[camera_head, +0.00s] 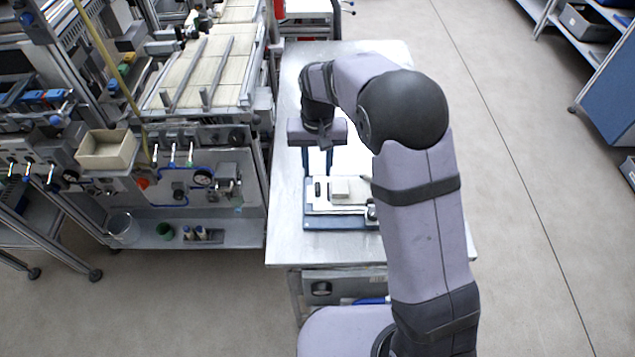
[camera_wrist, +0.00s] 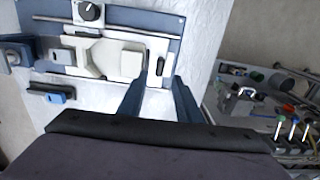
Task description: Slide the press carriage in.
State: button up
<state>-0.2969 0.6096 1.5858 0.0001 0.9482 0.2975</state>
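The press stands on the metal table, with a blue base (camera_head: 345,223) and a pale plate and blocks on top. In the wrist view its blue base (camera_wrist: 165,20) lies at the upper left, with a dark dial (camera_wrist: 89,12), rails and a cream block (camera_wrist: 132,65); that block also shows in the head view (camera_head: 340,190). I cannot tell for sure which pale part is the carriage. My gripper (camera_head: 318,170) points down at the press's far left side. In the wrist view its two blue fingers (camera_wrist: 160,80) are apart with nothing between them, the left fingertip close to the cream block; contact cannot be told.
A small blue-and-grey part (camera_wrist: 50,94) lies beside the press. My arm hides the press's right side in the head view. A machine rack (camera_head: 200,150) with valves and a beige bin (camera_head: 106,150) stands left. The table (camera_head: 300,255) is bare in front of the press.

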aim_at(317, 186)
jog(key=shift+f+p, duration=1.15)
jog(key=shift+f, duration=2.55)
grip_shut()
